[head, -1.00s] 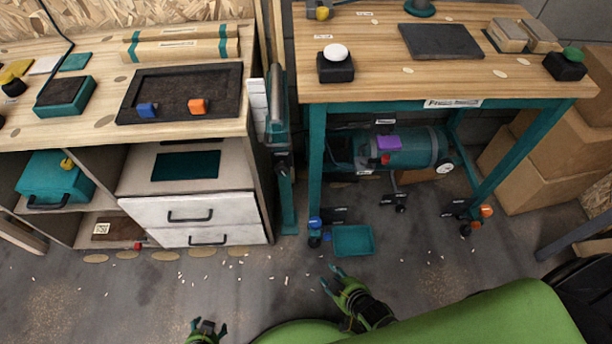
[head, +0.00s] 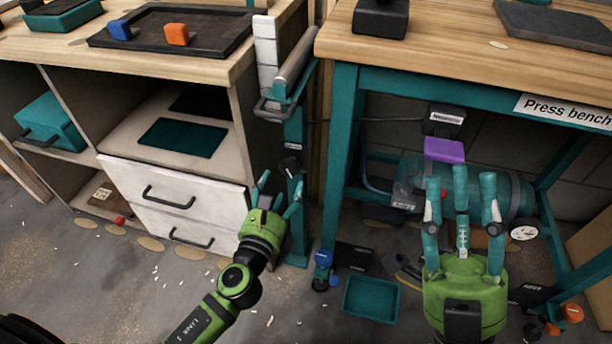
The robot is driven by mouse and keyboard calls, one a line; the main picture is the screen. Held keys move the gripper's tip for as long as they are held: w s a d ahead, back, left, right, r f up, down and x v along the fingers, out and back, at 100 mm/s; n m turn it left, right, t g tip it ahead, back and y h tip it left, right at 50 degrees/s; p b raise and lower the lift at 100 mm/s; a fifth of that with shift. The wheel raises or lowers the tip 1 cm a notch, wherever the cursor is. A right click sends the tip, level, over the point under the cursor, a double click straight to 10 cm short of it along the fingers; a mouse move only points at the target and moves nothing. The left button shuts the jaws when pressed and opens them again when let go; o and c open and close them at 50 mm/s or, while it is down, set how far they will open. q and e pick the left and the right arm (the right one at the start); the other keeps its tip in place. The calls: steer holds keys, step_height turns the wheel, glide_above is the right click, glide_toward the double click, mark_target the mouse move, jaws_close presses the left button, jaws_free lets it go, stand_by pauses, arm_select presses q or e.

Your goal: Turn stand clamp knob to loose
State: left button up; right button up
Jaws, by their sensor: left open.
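The teal roller stand (head: 296,225) stands upright between the cabinet and the press bench, with a grey roller at its top. Its clamp knob (head: 289,166) is a dark knob on the post, just below a small dark label too small to read. My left gripper (head: 281,184) is open, its fingertips just below the knob in the picture. I cannot tell whether it touches the knob. My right gripper (head: 461,190) is open and empty, in front of the press bench, with its fingers pointing away from me. Which way the knob is set cannot be made out.
The cabinet with white drawers (head: 175,195) is close on the left of the stand. The press bench (head: 342,150) is close on the right. A teal tray (head: 371,298) lies on the floor below. A purple block (head: 444,149) shows under the bench.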

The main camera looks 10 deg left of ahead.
mark_target(288, 171)
arm_select(q)
steer(key=w, duration=0.6)
steer(key=shift+w+b, duration=0.3)
steer(key=shift+w, duration=0.05)
steer(key=c, duration=1.2)
